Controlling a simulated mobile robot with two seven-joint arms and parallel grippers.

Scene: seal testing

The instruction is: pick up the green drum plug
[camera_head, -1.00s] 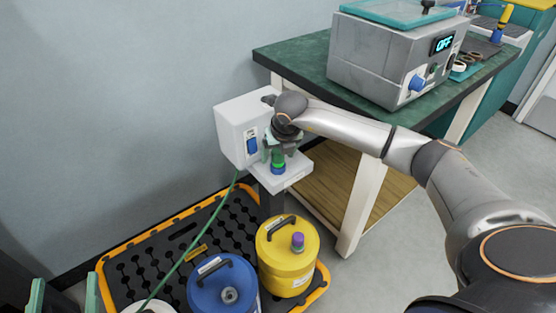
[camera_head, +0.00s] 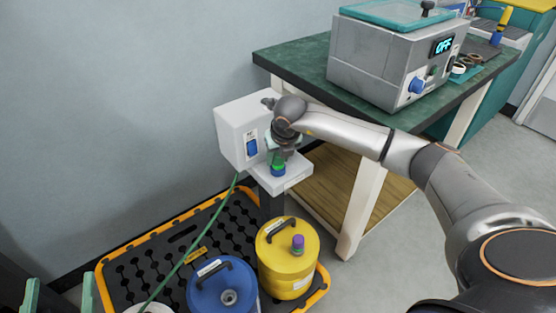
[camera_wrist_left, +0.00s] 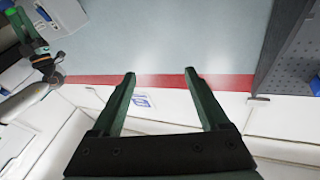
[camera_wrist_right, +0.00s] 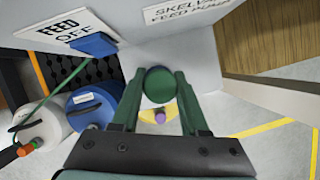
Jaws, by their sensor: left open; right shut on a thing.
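The green drum plug (camera_wrist_right: 158,84) shows as a round green top between the fingers of my right gripper (camera_wrist_right: 159,75) in the right wrist view. My right gripper is shut on it. In the head view the plug (camera_head: 278,167) is at the small white shelf (camera_head: 296,177) of the wall box, with a blue part below the green. Whether it rests on the shelf or is clear of it I cannot tell. My left gripper (camera_wrist_left: 160,73) is open and empty, far from the plug; its fingertips show at the lower left of the head view (camera_head: 60,286).
The white feed box (camera_head: 230,130) with a blue switch stands behind the plug. Below are a yellow drum (camera_head: 290,275) with a purple plug (camera_head: 298,242) and a blue drum (camera_head: 212,292) on a black and orange pallet (camera_head: 130,260). A green-topped bench (camera_head: 300,58) is at right.

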